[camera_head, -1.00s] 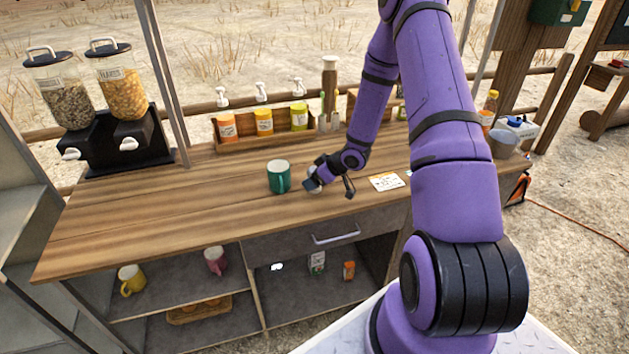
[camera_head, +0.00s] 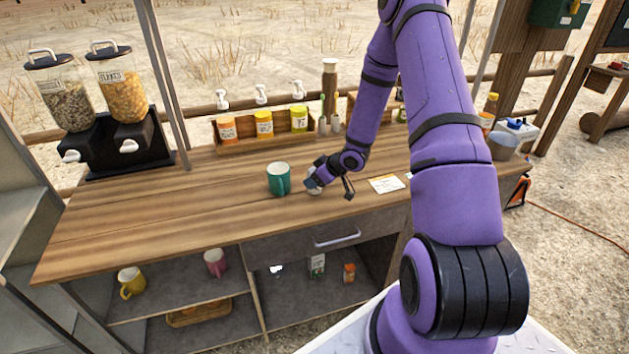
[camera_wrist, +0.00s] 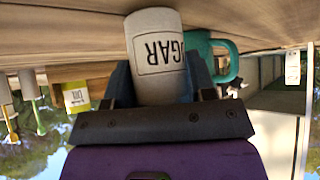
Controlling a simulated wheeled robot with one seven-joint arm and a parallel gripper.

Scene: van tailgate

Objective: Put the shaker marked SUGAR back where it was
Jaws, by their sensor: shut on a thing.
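The white shaker marked SUGAR (camera_wrist: 157,52) sits between the fingers of my gripper (camera_wrist: 155,90) in the wrist view, its lettering upside down in that picture. In the head view my gripper (camera_head: 312,184) is low over the wooden counter, just right of the green mug, and the shaker (camera_head: 314,190) shows only in part behind the fingers. The shaker's base is at or very near the counter top; I cannot tell if it touches.
The green mug (camera_head: 279,179) stands close to the left of my gripper. A white card (camera_head: 387,184) lies to the right. A rack (camera_head: 232,149) with several bottles lines the back, and dispensers (camera_head: 125,92) stand at the far left. The counter's left half (camera_head: 150,210) is clear.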

